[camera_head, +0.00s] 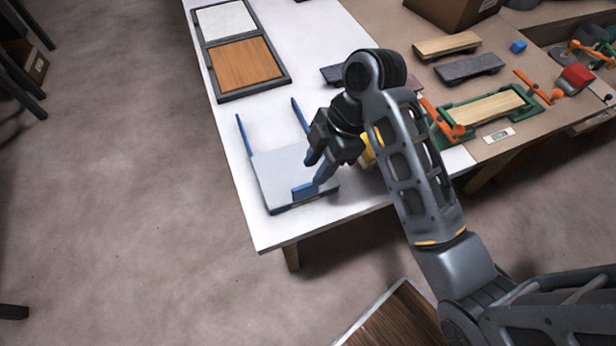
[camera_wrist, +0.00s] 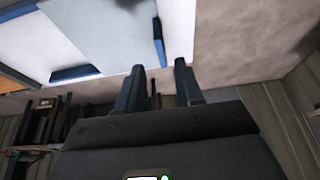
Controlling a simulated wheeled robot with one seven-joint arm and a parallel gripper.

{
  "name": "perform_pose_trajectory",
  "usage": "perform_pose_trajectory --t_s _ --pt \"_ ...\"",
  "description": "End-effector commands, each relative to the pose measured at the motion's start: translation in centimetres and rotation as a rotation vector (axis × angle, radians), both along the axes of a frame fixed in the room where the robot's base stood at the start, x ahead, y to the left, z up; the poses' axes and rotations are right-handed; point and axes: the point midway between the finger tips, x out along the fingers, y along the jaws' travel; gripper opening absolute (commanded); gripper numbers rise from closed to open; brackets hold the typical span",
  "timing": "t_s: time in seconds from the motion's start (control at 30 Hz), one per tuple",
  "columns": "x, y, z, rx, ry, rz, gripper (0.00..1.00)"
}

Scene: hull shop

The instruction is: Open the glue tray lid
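The glue tray is on the white table near its front corner in the head view. Its flat light-grey lid (camera_head: 280,177) lies over the near part, and blue side rails (camera_head: 299,114) run on beyond it. The lid (camera_wrist: 105,32) fills the upper left there, and a blue strip (camera_wrist: 158,42) shows beyond the fingertips. Contact cannot be told.
A dark frame (camera_head: 286,78) with a white panel and a wooden panel lies behind the tray. A yellow object (camera_head: 367,152) is partly hidden behind my arm. Boards, orange clamps and a green frame (camera_head: 440,137) lie to the right. The table's left edge is clear.

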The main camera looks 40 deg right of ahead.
Motion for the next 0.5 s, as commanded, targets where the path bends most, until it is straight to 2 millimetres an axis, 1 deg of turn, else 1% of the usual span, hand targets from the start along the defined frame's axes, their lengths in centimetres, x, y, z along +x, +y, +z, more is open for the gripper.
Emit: perform_pose_trajectory --t_s 0.3,0.5 --pt "0.4 1.8 -4.3 0.000 0.003 0.002 0.36" --pt "0.7 2.5 -6.3 0.001 0.002 0.001 0.36"
